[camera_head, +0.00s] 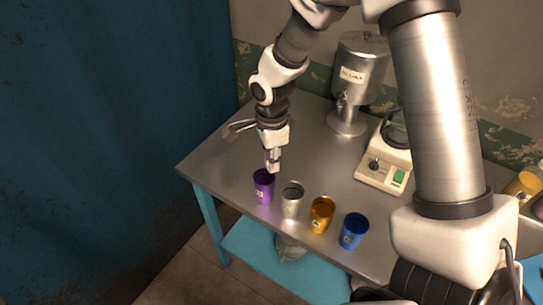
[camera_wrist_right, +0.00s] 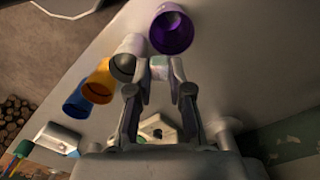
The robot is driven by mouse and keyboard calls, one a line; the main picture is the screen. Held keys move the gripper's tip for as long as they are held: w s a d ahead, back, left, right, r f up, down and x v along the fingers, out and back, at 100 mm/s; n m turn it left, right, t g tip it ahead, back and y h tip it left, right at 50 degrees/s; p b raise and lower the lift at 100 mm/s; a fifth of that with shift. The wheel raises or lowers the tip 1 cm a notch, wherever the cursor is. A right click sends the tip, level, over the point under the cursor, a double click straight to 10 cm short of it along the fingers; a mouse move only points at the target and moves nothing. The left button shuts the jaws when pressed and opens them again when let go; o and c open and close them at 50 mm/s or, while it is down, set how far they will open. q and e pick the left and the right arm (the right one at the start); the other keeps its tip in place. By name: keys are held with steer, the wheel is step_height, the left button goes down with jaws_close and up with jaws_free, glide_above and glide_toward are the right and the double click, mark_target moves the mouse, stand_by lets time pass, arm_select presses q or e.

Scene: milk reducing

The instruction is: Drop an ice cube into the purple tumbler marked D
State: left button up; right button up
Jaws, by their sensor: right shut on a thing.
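My right gripper (camera_head: 273,160) points down above the purple tumbler and is shut on a small pale ice cube (camera_head: 274,169). In the right wrist view the cube (camera_wrist_right: 159,69) sits between the two fingertips (camera_wrist_right: 159,76). The purple tumbler (camera_head: 263,190) stands upright at the left end of a row of tumblers near the table's front edge. Its open mouth shows in the right wrist view (camera_wrist_right: 172,30), just beyond the cube and a little to the right. The cube appears above the tumbler's rim, not inside it. My left gripper is not in view.
Silver (camera_head: 291,201), gold (camera_head: 321,216) and blue (camera_head: 353,231) tumblers continue the row to the right on the metal table (camera_head: 225,165). A metal dispenser (camera_head: 358,75) and a cream appliance with a green switch (camera_head: 384,172) stand behind. A silver object (camera_head: 238,128) is partly hidden by my arm.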

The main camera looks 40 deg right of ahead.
steer(key=shift+a+r, duration=0.1)
steer(key=o, duration=0.8)
step_height(320, 180, up, 12)
steer(key=shift+f, duration=0.1)
stand_by(0.3)
